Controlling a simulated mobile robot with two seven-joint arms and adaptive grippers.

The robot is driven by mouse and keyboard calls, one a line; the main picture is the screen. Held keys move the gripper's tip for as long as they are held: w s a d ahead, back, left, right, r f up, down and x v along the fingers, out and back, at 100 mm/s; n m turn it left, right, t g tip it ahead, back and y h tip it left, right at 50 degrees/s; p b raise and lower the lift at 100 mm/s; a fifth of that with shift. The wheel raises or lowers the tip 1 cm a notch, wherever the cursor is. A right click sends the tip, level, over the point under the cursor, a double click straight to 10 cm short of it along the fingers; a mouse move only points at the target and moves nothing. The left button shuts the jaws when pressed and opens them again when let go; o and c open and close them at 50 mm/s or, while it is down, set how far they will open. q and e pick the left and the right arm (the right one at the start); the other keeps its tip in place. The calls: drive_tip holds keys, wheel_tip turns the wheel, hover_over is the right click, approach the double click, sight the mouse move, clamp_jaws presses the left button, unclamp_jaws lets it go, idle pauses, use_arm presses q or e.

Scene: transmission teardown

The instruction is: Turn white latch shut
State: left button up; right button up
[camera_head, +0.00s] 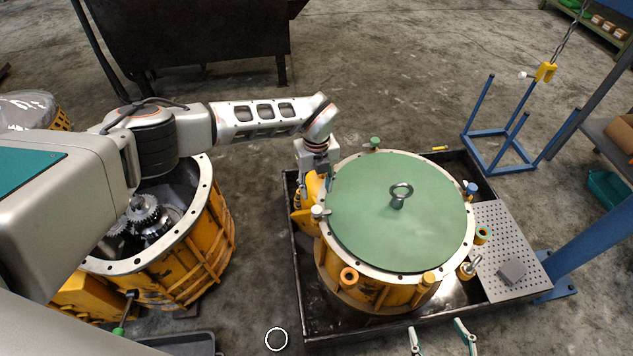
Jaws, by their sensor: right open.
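The white latch (318,212) sits on the left rim of the round yellow housing (375,293), which has a green lid (365,225) with a ring bolt on top. My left gripper (322,177) reaches in from the left and points down at the housing's upper left edge, just above the white latch in the picture. Its fingers are small and partly hidden, so I cannot tell whether they are open or touch anything. My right gripper (442,338) shows only its two fingertips at the bottom edge, apart and empty, in front of the tray.
Other knobs, green (375,143), blue (471,188) and orange (348,277), stand around the rim. The housing stands in a dark tray (300,300) beside a perforated plate (500,235). An open yellow housing with gears (215,225) stands at left. A blue stand (500,150) is behind right.

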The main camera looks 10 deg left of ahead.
use_arm(q)
wheel_tip(320, 180, up, 2)
idle(0.6)
